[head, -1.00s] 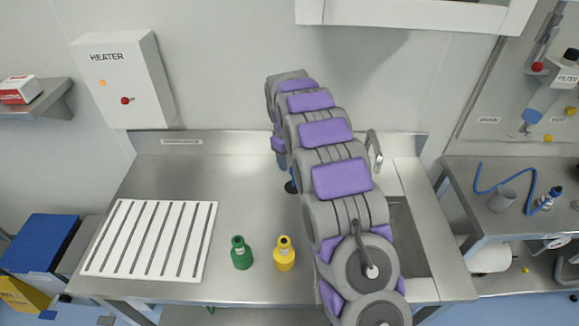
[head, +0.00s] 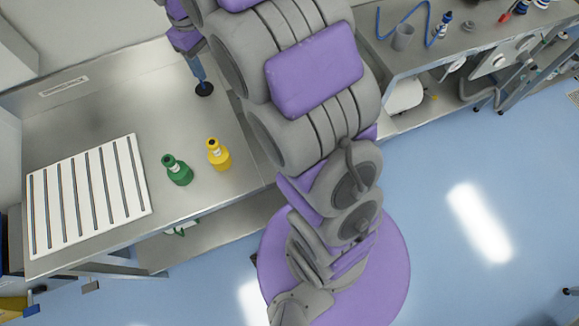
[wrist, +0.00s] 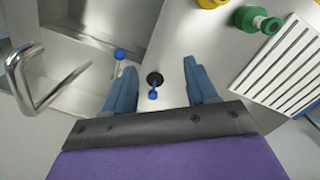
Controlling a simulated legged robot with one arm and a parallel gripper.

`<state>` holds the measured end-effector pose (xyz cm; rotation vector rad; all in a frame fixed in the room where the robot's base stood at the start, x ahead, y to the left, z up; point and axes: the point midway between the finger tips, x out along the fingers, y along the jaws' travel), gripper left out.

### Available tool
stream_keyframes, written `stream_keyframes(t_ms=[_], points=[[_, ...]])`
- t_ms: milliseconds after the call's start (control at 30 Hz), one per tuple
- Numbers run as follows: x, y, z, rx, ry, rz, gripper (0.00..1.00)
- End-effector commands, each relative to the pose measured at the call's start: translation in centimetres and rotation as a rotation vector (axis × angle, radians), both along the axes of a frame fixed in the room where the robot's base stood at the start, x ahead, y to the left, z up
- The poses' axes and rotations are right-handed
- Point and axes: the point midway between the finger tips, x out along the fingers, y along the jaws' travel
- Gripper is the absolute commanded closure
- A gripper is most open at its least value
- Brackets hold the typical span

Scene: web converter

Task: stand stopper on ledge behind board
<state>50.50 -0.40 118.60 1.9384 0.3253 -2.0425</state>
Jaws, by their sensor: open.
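The stopper (wrist: 154,79) appears to be the black disc with a small blue knob, standing on the steel counter. It lies between the open blue fingers of my gripper (wrist: 159,66) in the wrist view, with space on both sides. In the head view the black disc (head: 204,89) shows just below a blue finger of my gripper (head: 198,70). I cannot tell how far above it the fingers are. The white slotted board (head: 88,195) lies flat at the counter's left. The raised back ledge (head: 62,88), with a label, runs behind the board.
A green bottle (head: 177,170) and a yellow bottle (head: 217,154) stand right of the board. Bare counter lies between bottles and ledge.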

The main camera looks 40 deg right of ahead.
Motion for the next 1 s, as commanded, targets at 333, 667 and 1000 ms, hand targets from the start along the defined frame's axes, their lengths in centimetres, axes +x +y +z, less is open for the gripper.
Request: stream_keyframes(t_ms=[333,667,1000], points=[[-13.8,-0.1,2.5,0.015,0.040,-0.164,0.43],[-26.6,0.2,1.4,0.025,0.080,-0.307,0.43],[-33.1,0.4,-0.3,0.025,0.106,-0.381,0.43]])
